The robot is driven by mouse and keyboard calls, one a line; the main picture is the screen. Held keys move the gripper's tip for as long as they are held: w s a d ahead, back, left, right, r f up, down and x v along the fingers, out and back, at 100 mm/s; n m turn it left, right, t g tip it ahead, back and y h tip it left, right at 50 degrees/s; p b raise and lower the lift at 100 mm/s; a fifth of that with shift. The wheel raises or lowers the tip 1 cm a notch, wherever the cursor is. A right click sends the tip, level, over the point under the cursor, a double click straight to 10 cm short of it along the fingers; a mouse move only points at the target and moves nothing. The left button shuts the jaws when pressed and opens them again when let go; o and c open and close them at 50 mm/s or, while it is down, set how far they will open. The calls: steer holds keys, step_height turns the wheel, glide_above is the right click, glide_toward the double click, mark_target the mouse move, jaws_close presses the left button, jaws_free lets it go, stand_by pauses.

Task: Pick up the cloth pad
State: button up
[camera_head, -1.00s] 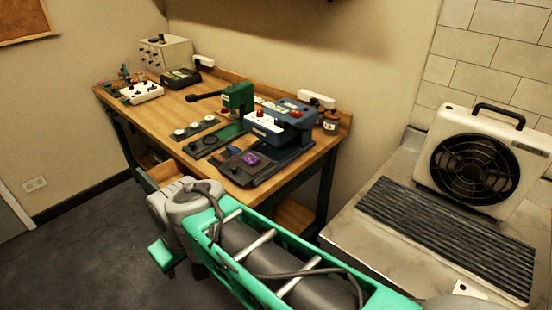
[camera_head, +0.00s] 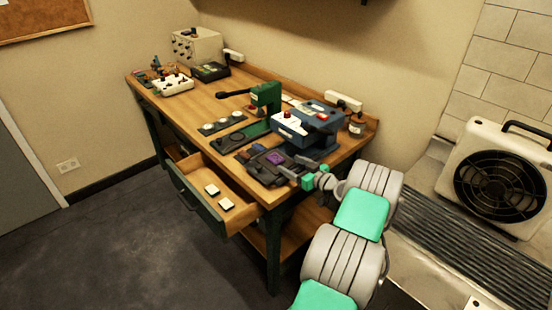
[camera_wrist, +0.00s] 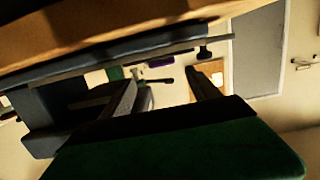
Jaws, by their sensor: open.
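A small purple square (camera_head: 275,158), which looks like the cloth pad, lies on the dark base plate of the blue press (camera_head: 306,125). In the wrist view a small purple patch (camera_wrist: 160,61) shows beyond the fingers; I cannot be sure it is the same thing. My gripper (camera_head: 296,168) is open and empty, just right of the purple square at the front of the press base. The wrist view shows its two fingers (camera_wrist: 160,84) spread apart with nothing gripped. I cannot tell its exact height or gap from the pad.
A green hand press (camera_head: 266,97) and a dark strip with white discs (camera_head: 222,123) stand left of the blue press. An open drawer (camera_head: 205,212) with two pale blocks juts out below. A jar (camera_head: 357,125) stands at right. A fan heater (camera_head: 500,170) is farther right.

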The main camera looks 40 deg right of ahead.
mark_target(278, 160)
steer(key=w+p, duration=0.1)
steer(key=w, duration=0.2)
steer(key=w+f+p, duration=0.1)
steer(key=w, duration=0.1)
steer(key=shift+w+a+p, duration=0.3)
steer(key=shift+a, duration=0.1)
steer(key=shift+w+f, duration=0.2)
steer(key=shift+w, duration=0.2)
steer(key=shift+c, duration=0.4)
steer(key=c, duration=1.4)
